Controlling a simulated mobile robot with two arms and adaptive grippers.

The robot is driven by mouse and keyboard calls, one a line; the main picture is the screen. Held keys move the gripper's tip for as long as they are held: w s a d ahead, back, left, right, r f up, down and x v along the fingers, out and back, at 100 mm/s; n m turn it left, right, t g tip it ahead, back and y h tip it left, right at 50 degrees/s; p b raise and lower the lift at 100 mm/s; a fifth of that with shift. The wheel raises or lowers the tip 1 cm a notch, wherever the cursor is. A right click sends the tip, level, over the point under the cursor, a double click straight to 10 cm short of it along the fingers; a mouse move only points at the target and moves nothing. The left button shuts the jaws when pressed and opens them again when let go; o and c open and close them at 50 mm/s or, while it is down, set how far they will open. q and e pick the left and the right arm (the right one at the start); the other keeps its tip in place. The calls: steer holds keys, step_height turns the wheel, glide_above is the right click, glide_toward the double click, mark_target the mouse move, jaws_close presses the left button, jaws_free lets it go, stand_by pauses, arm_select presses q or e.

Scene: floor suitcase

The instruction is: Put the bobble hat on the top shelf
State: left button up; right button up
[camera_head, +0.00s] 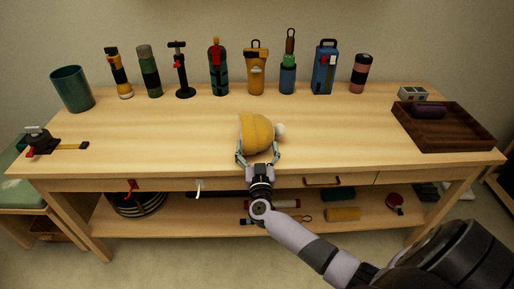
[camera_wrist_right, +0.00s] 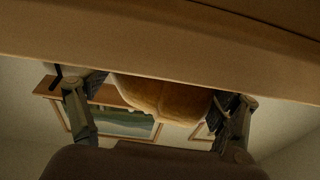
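The bobble hat (camera_head: 256,132) is yellow with a white bobble at its right side. It is at the front middle of the wooden table. My right gripper (camera_head: 258,158) is at the table's front edge with its two fingers wide apart, one on each side of the hat. In the right wrist view the hat (camera_wrist_right: 165,98) shows between the two fingertips (camera_wrist_right: 160,92). The fingers are close to its sides, but I cannot tell whether they press on it. No top shelf shows clearly. My left gripper is not in view.
Several bottles and tools, among them a blue flask (camera_head: 324,70), line the back of the table (camera_head: 180,140). A green cup (camera_head: 72,90) stands at the left. A dark tray (camera_head: 470,136) is at the right. A lower shelf (camera_head: 225,222) holds several things. The table is clear around the hat.

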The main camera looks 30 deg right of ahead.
steer(key=o, duration=0.3)
steer(key=shift+r, duration=0.2)
steer(key=v, duration=1.2)
steer(key=shift+p, duration=0.4)
